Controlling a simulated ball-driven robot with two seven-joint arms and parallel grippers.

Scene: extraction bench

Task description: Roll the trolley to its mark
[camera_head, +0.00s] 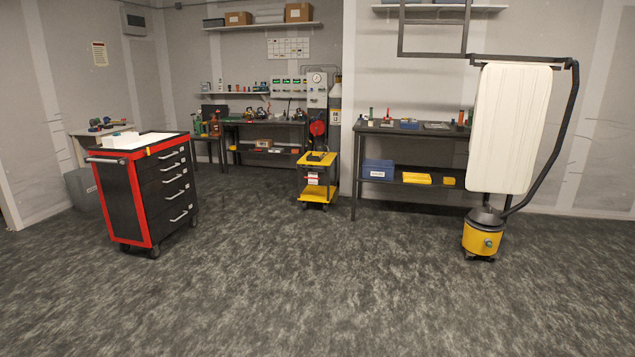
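A red and black drawer trolley (152,192) stands upright on castors on the floor at the left. It has a push handle on its left side, silver drawer handles on the side facing right, and a pale top with a white object on it. A smaller yellow two-shelf cart (317,178) stands in the middle, in front of the benches. I cannot tell for certain which of the two is the task's trolley. I see no floor mark in this view. Neither of my grippers is in view.
A dark workbench (268,128) stands at the back, and another bench (410,133) stands right of the yellow cart. A yellow extractor (482,238) with a hose stands at the right by a hanging white panel (510,128). The grey floor (330,285) in front is clear.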

